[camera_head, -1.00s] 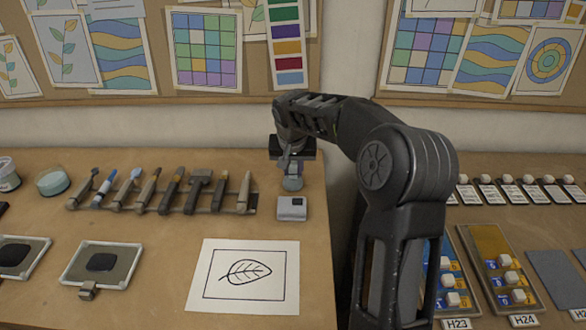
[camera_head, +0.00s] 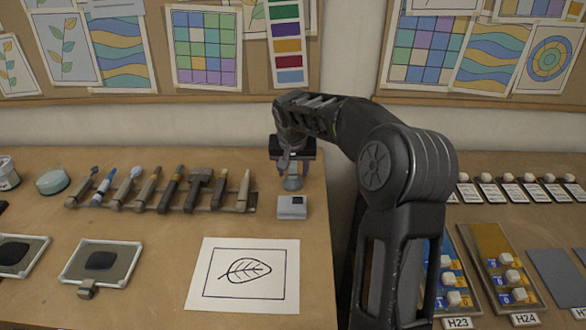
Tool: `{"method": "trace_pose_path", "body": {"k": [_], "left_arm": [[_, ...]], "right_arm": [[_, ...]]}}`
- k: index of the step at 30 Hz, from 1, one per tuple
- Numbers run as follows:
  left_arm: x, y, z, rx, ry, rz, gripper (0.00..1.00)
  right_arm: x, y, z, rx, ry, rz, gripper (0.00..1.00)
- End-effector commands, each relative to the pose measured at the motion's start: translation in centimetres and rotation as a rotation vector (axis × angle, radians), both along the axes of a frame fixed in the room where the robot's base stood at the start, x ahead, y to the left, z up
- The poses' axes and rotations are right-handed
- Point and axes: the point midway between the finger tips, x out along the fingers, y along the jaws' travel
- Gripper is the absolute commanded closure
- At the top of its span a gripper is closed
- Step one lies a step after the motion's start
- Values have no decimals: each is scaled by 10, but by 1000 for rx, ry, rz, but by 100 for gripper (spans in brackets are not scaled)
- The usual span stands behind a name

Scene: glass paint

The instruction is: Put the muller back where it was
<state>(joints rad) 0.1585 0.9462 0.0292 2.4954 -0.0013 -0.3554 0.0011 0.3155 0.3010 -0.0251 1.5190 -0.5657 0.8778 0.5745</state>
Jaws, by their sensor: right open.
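The muller (camera_head: 292,183), a small greyish glass piece with a flared base, stands upright on the wooden table near its right edge, just behind a small grey box. My right gripper (camera_head: 293,168) points down over it. Its fingers are apart, one on each side of the muller's upper part, which the gripper partly hides. My left gripper is not in view.
The small grey box (camera_head: 292,207) sits close in front of the muller. A rack of brushes and tools (camera_head: 160,208) lies to the left. The leaf drawing (camera_head: 210,289) lies in front. Two dark-paint slabs (camera_head: 127,263) are at the front left.

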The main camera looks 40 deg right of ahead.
Motion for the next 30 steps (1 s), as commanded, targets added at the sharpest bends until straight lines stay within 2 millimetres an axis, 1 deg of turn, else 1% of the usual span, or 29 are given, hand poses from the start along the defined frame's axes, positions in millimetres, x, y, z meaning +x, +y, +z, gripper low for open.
{"method": "trace_pose_path", "body": {"k": [5, 8, 11, 18, 21, 24, 30], "left_arm": [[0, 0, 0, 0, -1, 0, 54], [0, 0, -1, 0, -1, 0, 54], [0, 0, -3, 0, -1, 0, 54], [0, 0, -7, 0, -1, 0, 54], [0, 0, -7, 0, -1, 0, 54], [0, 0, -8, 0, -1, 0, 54], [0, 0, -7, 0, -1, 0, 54]], "right_arm": [[-1, 0, 0, 1, 1, 0, 53], [-2, 2, 6, 0, 0, 0, 53], [-5, 5, 17, -1, -2, 0, 53], [-17, 14, 54, -1, -3, 1, 53], [-20, 18, 65, -1, -2, 1, 53], [-22, 19, 71, 1, -1, 0, 53], [-23, 19, 72, 0, 0, 0, 53]]}}
